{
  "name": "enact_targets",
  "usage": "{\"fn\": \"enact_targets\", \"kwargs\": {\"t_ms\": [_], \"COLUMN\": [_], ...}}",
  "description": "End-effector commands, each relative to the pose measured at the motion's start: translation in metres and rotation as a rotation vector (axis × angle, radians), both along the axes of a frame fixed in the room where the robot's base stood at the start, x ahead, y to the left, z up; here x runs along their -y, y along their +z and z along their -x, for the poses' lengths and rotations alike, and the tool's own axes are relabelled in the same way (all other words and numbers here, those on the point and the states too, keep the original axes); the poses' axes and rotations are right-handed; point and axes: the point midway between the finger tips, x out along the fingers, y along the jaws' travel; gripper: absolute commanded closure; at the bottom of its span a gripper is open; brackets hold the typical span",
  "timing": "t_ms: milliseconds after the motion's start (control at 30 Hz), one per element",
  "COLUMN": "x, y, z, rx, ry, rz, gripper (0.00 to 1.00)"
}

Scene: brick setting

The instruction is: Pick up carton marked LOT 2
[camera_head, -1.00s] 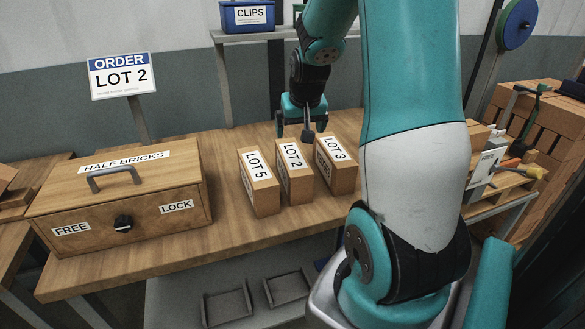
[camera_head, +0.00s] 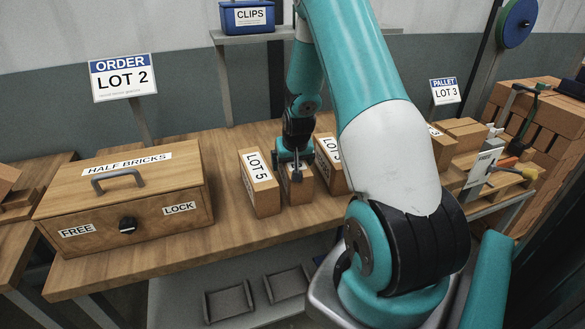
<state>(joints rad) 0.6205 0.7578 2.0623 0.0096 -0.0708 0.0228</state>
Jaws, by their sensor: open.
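The carton marked LOT 2 (camera_head: 299,189) stands upright on the wooden bench between two other cartons. Its label is now hidden behind my gripper. My gripper (camera_head: 296,172) is open and points down at the top of this carton, with a finger in front of its near upper edge. I cannot tell whether it touches the carton. The LOT 5 carton (camera_head: 259,183) stands just to the left. The LOT 3 carton (camera_head: 329,166) stands to the right, partly hidden by my arm.
A HALF BRICKS box (camera_head: 150,215) with a handle stands on the bench (camera_head: 225,238) at the left. Behind it is an ORDER LOT 2 sign (camera_head: 123,78). A PALLET LOT 3 sign (camera_head: 445,91) stands at the right above stacked cartons (camera_head: 466,133). A blue CLIPS bin (camera_head: 247,17) sits on a shelf.

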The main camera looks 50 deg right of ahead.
Motion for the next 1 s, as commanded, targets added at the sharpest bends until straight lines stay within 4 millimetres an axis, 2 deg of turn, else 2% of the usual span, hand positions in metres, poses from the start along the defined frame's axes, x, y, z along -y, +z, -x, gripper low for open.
{"fn": "enact_targets", "kwargs": {"t_ms": [233,267,600,633,1000], "x": [0.0009,0.0009,0.0009,0.0015,0.0017], "y": [-0.0030,-0.0029,-0.0027,-0.0014,0.0044], "z": [-0.0011,-0.0011,-0.0009,-0.0016,-0.0020], "rx": [0.001,0.001,0.000,0.003,0.004], "ry": [0.000,0.000,0.000,0.000,-0.001], "rz": [0.001,0.001,0.000,0.002,0.003], "gripper": [0.02,0.04,0.83,0.87,0.87]}}
